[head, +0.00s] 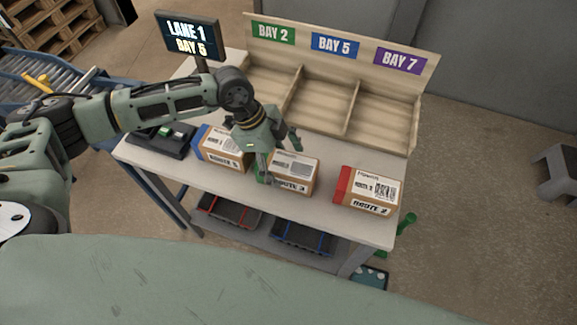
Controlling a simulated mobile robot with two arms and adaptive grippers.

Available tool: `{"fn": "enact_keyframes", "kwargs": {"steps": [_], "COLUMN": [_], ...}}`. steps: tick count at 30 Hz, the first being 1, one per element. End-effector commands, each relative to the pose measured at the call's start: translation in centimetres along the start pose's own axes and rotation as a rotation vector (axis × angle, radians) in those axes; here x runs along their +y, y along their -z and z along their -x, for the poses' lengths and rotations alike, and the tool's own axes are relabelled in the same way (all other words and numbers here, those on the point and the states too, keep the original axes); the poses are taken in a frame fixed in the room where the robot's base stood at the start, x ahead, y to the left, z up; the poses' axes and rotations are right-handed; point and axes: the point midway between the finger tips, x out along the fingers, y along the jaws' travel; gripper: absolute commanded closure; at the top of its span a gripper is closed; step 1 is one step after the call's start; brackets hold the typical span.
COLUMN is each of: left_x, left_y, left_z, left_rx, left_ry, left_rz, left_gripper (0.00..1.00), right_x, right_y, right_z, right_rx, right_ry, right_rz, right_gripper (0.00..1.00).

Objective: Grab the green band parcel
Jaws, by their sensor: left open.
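The green band parcel (295,174) is a brown box with a white label, in the middle of the table's row of parcels. Its green end shows only in part behind my left gripper (280,162). My left gripper is open and points down at the left part of this parcel, one finger in front of the green end and the other towards its back edge. Whether the fingers touch the box I cannot tell. My right gripper is not in view.
A blue band parcel (226,150) stands close on the left, a red band parcel (366,188) to the right with a gap. A wooden sorter (335,88) with three bays stands behind. A lane sign (188,38) and a dark device (160,142) are at the left.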

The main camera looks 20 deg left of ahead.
Motion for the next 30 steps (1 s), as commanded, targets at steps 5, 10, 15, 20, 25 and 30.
{"fn": "enact_keyframes", "kwargs": {"steps": [5,10,15,20,25,30], "left_x": [-0.3,-0.3,-0.3,-0.3,-0.3,-0.3], "left_y": [0.2,0.1,0.1,0.1,0.1,0.1], "left_z": [-2.5,-3.5,-3.5,-3.5,-3.5,-3.4], "left_rx": [0.002,0.003,0.003,0.003,0.003,0.003], "left_ry": [-0.003,-0.001,-0.001,-0.001,0.000,0.000], "left_rz": [0.000,0.000,-0.001,-0.001,-0.001,-0.001], "left_gripper": [0.22,0.22,0.22,0.36,0.51,0.66], "right_x": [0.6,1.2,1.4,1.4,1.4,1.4], "right_y": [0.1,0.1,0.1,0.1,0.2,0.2], "right_z": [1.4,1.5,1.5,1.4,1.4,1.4], "right_rx": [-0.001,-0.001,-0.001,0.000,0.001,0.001], "right_ry": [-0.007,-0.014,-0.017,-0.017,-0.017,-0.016], "right_rz": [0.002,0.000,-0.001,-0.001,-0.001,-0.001], "right_gripper": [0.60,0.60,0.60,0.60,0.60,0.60]}}
